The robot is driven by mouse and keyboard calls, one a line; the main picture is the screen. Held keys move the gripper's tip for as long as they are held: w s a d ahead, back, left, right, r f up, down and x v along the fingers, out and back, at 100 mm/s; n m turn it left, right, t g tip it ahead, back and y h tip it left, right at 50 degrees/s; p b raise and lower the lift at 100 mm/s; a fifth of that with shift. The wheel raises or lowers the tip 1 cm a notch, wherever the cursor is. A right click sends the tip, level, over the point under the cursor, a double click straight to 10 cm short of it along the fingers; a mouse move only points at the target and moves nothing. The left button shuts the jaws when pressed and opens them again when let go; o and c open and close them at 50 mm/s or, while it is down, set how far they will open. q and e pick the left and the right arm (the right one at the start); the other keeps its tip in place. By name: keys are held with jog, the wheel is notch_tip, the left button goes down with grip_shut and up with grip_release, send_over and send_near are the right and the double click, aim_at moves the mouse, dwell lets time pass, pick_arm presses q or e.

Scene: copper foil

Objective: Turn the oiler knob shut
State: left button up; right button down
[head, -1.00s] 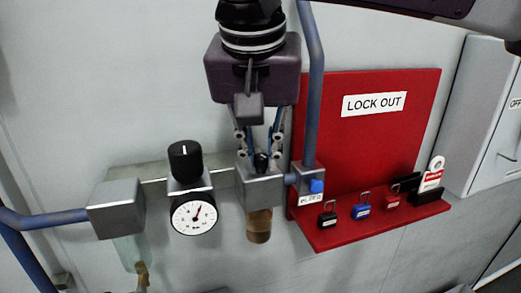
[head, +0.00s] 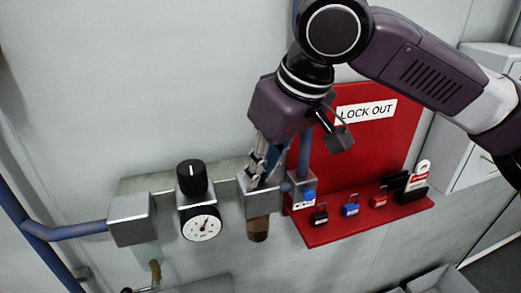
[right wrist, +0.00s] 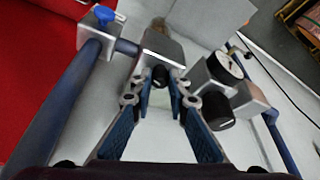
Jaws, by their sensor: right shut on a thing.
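The oiler (head: 264,204) is a grey metal block on the pipe line with a brownish bowl below it. It also shows in the right wrist view (right wrist: 163,46). Its small black knob (right wrist: 160,75) sits between the fingertips of my right gripper (right wrist: 162,83). In the head view the fingers hide the knob. There my right gripper (head: 257,174) comes down onto the oiler from above, leaning over to the right, and is shut on the knob. My left gripper is not in view.
Left of the oiler are a black regulator knob (head: 191,178) and a round gauge (head: 202,223). A blue knob (head: 309,195) and an upright blue pipe stand close on the right. The red lockout board (head: 345,150) with padlocks on its shelf is just beyond.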

jog(key=n+p, duration=0.2)
jog(key=n+g+p, duration=0.1)
jog(key=shift+w+d+r+y+p, duration=0.1)
jog(key=shift+r+y+p, duration=0.15)
jog(key=shift+y+p, duration=0.15)
jog(key=shift+f+n+p, duration=0.15)
jog(key=shift+n+p, duration=0.3)
jog(key=shift+n, duration=0.15)
jog(key=c, duration=1.8)
grip_release()
jog(key=shift+c, duration=0.2)
jog(key=shift+d, duration=0.1)
jog(key=v, duration=1.2)
jog(key=shift+w, duration=0.15)
